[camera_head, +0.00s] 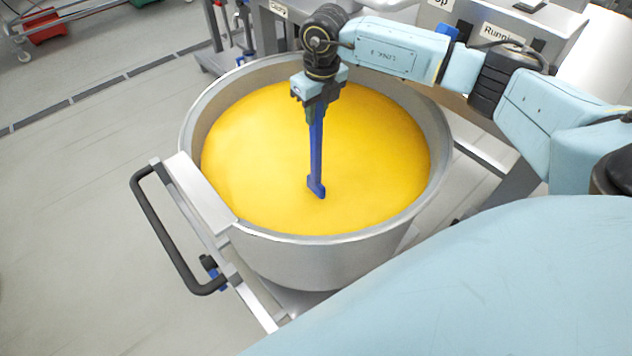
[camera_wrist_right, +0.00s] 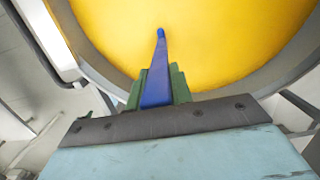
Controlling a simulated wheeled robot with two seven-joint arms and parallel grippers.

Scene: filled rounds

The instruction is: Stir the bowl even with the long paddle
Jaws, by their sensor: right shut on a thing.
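A large steel bowl (camera_head: 440,150) stands in the middle of the head view, filled with a smooth, evenly yellow mass (camera_head: 255,150). My right gripper (camera_head: 316,108) is over the bowl, shut on the upper end of a long blue paddle (camera_head: 316,150). The paddle points down, and its small foot shows against the yellow mass; I cannot tell whether it touches the surface. In the right wrist view the paddle (camera_wrist_right: 157,80) sits between the green finger pads (camera_wrist_right: 158,88), with the yellow mass (camera_wrist_right: 200,40) beyond. My left gripper is not in view.
A black handle (camera_head: 160,235) on a metal frame juts out at the bowl's left front. Machine housings (camera_head: 500,30) with labels stand behind the bowl. A red crate (camera_head: 42,25) is at the far left. The floor (camera_head: 80,200) at left is clear.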

